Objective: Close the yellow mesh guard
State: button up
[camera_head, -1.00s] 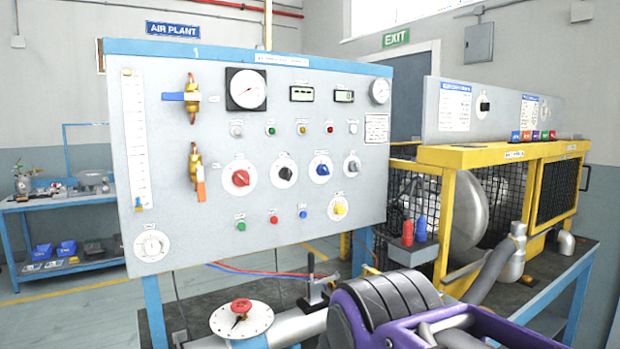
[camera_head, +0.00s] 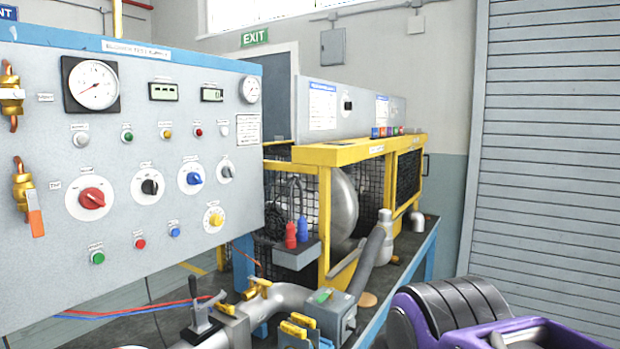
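The yellow mesh guard (camera_head: 324,225) is a yellow frame with black wire mesh. It stands on the bench right of the control panel. A large silver rounded housing (camera_head: 343,200) shows inside its nearer bay. A darker mesh panel (camera_head: 408,176) with a yellow border and a small handle at its right edge is at the far end. I cannot tell from this angle whether that panel is shut flush with the frame. My gripper is not in view; only a purple and black part of my arm shows at bottom right.
The control panel (camera_head: 120,170) with gauges and knobs fills the left. Red and blue connectors (camera_head: 296,232), a grey hose (camera_head: 368,262) and yellow-handled pipe fittings (camera_head: 258,287) stand before the guard. Open floor lies right of the bench, before a roller shutter (camera_head: 545,150).

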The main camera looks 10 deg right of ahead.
aim_at(420, 146)
jog(key=j+z, duration=0.15)
jog(key=z, duration=0.75)
